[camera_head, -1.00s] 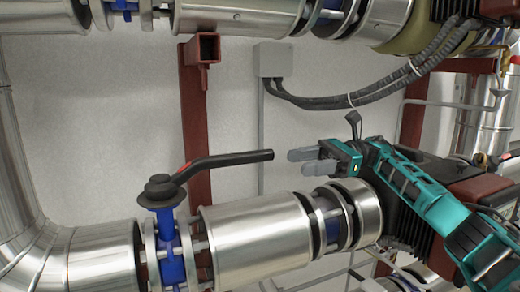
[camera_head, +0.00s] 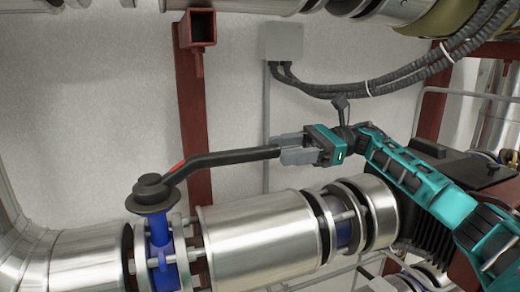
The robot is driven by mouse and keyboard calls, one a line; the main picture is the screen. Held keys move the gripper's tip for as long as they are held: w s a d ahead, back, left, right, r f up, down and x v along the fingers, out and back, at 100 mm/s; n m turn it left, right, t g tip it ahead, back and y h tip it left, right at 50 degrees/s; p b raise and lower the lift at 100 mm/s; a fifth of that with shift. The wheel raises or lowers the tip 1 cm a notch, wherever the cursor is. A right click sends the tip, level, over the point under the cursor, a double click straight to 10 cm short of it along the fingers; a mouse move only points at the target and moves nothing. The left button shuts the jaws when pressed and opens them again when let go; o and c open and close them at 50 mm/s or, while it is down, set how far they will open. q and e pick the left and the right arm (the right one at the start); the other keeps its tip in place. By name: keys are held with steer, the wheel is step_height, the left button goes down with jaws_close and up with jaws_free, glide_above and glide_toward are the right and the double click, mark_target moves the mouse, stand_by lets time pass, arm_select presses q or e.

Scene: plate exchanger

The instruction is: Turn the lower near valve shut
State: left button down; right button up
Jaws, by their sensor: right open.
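The lower near valve has a blue body (camera_head: 161,250) in the silver pipe line and a black lever handle (camera_head: 225,159) with a red mark near its hub. The lever points right, roughly along the pipe and above it. My right gripper (camera_head: 283,148), with grey fingers on a teal arm, is at the lever's free end. Its fingers lie around or beside the tip; I cannot tell whether they touch it. The jaws are open. My left gripper is not in view.
The silver pipe (camera_head: 262,235) runs below the lever. A dark red post (camera_head: 193,110) stands behind it. A grey box (camera_head: 283,42) with black cables (camera_head: 385,88) is on the wall above my right gripper. The wall space left of the post is clear.

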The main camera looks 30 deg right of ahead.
mark_target(260, 153)
steer(key=p+x, duration=0.1)
steer(key=x, duration=0.5)
steer(key=shift+w, duration=0.1)
steer(key=shift+c, duration=0.3)
jaws_close()
